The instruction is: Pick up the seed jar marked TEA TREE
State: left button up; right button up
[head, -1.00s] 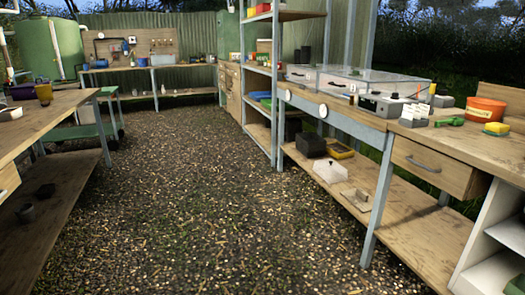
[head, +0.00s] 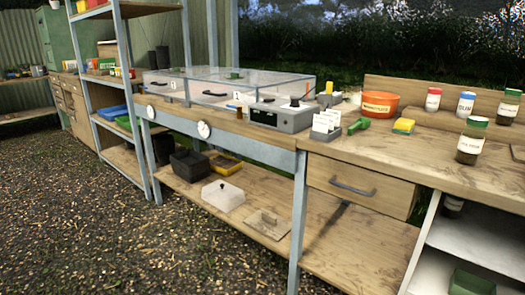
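Several seed jars with white labels stand on the right of the wooden bench. A green-lidded jar (head: 470,143) with dark contents stands nearest the front edge; its label is too small to read surely. Behind it are a red-lidded jar (head: 432,101), a blue-lidded jar (head: 465,105) and another green-lidded jar (head: 508,107). A further dark jar (head: 453,206) is partly visible in the white shelf unit below. I cannot tell for certain which one is marked TEA TREE. Neither of my grippers is in view.
On the bench (head: 400,165) are an orange tub (head: 380,104), a yellow sponge (head: 403,126), a green tool (head: 358,126), a label holder (head: 326,125) and a grey device (head: 283,115). A clear-covered case (head: 228,85) stands further left. Gravel floor (head: 110,240) is open at left.

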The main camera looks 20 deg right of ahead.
aim_at(471, 139)
jog(key=i+z, duration=0.2)
jog(key=z, duration=0.2)
jog(key=i+j+z, duration=0.15)
jog(key=z, duration=0.2)
jog(key=i+j+z, duration=0.1)
jog(key=z, duration=0.3)
jog(key=i+j+z, duration=0.2)
jog(key=z, duration=0.2)
jog(key=i+j+z, duration=0.15)
jog(key=z, duration=0.35)
jog(key=j+z, duration=0.2)
jog(key=z, duration=0.3)
jog(key=i+j+z, duration=0.1)
jog(key=j+z, duration=0.2)
jog(key=z, duration=0.15)
